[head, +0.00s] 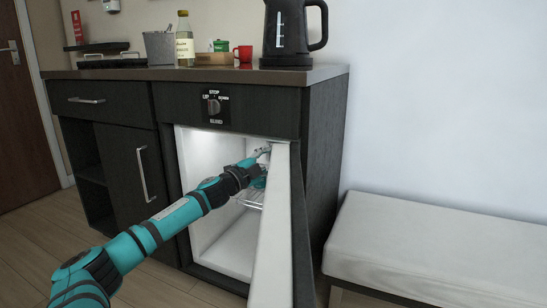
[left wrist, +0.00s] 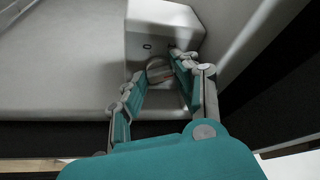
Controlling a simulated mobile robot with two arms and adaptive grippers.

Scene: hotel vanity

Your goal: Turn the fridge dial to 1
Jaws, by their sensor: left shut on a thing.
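The fridge dial (left wrist: 158,71) is a small round pale knob on a white box (left wrist: 163,18) inside the fridge. It shows between the fingertips of my left gripper (left wrist: 156,67) in the left wrist view, with a reddish mark on its face. The left gripper is shut on the dial. In the head view, my left gripper (head: 262,161) reaches into the upper right of the open fridge (head: 199,154), beside the door's inner edge. The dial is hidden there. I cannot read its numbers or setting. My right gripper is in neither view.
The fridge door (head: 273,220) stands open close to the right of my left gripper. A wire shelf (head: 250,199) is below it. A black panel with a knob (head: 213,107) is above the fridge. A kettle (head: 290,32) stands on the counter. A bench (head: 440,238) is at right.

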